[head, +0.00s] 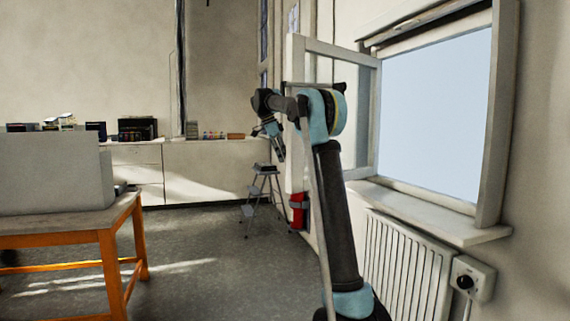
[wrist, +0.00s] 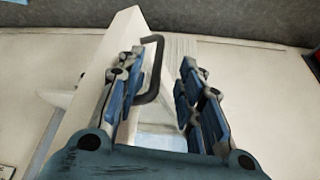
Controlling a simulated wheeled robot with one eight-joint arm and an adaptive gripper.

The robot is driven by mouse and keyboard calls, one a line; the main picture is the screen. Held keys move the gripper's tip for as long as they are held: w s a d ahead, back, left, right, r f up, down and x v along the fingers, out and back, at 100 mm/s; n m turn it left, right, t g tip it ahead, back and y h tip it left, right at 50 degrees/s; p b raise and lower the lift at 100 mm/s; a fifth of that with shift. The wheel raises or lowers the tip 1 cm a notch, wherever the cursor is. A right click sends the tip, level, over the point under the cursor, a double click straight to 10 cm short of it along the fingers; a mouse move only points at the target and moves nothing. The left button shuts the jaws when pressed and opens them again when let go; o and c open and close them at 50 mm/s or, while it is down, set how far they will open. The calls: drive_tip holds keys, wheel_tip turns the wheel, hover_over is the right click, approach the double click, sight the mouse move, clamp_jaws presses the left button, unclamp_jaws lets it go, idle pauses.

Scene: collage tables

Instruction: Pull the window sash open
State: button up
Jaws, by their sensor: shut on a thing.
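The white window sash (head: 295,65) stands swung out into the room, at an angle to the window opening (head: 430,115). In the wrist view the sash's white edge (wrist: 88,105) runs up the left side. A dark bracket-shaped handle (wrist: 154,72) projects from it between my blue fingers. My gripper (wrist: 158,88) is shut on the handle, which lies against the left finger; a gap shows on the right finger's side. In the head view my gripper (head: 274,143) is at the sash's free edge, and my arm hides part of the sash.
A window sill (head: 420,215) and radiator (head: 405,262) are below the opening. A step ladder (head: 262,200) and red extinguisher (head: 297,211) stand beyond my arm. A wooden table (head: 75,225) is at left. The floor (head: 195,265) between is clear.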

drive_tip(key=v, duration=0.9)
drive_tip(key=shift+r, duration=0.2)
drive_tip(key=shift+d, duration=0.15)
